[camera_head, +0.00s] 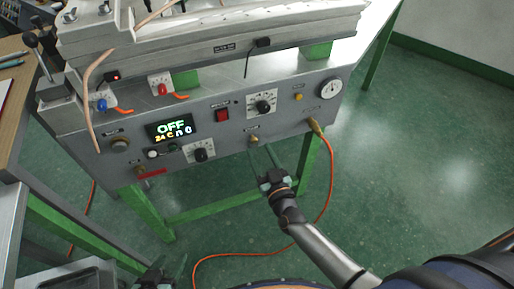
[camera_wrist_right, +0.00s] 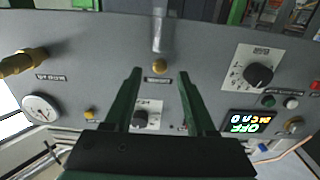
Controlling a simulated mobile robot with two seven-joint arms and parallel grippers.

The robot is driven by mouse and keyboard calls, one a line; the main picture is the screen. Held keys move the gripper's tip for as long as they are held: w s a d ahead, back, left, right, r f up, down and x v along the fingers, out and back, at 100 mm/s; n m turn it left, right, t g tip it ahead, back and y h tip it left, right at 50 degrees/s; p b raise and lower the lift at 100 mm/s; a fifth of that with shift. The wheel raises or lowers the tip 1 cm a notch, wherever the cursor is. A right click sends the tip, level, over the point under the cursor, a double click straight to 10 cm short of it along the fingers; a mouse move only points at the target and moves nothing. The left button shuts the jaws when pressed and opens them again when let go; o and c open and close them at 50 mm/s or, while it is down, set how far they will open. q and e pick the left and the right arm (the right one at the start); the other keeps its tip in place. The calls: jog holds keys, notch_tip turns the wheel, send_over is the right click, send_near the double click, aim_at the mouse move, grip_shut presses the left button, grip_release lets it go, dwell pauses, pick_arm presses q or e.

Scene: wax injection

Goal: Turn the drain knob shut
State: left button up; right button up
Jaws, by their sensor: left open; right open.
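A small brass knob (camera_head: 253,140) is on the lower front edge of the grey machine panel, taken to be the drain knob; its label is too small to read. It also shows in the right wrist view (camera_wrist_right: 159,67), with a silver pipe beside it. My right gripper (camera_head: 260,150) is open, with its green fingers pointing at the panel just below the knob. In the wrist view the knob appears between the two fingertips, with no clear contact. My left gripper (camera_head: 161,266) is open and empty at the bottom of the head view, away from the panel.
The panel carries a lit display (camera_head: 172,129), a red switch (camera_head: 222,115), black dials (camera_head: 263,104) and a round gauge (camera_head: 331,88). A brass fitting (camera_head: 314,126) with an orange hose (camera_head: 332,180) is right of the knob. Green legs stand below; the floor (camera_head: 420,170) at right is clear.

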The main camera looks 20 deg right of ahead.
aim_at(253, 139)
jog(key=shift+w+a, duration=0.1)
jog(key=shift+w, duration=1.35)
grip_shut()
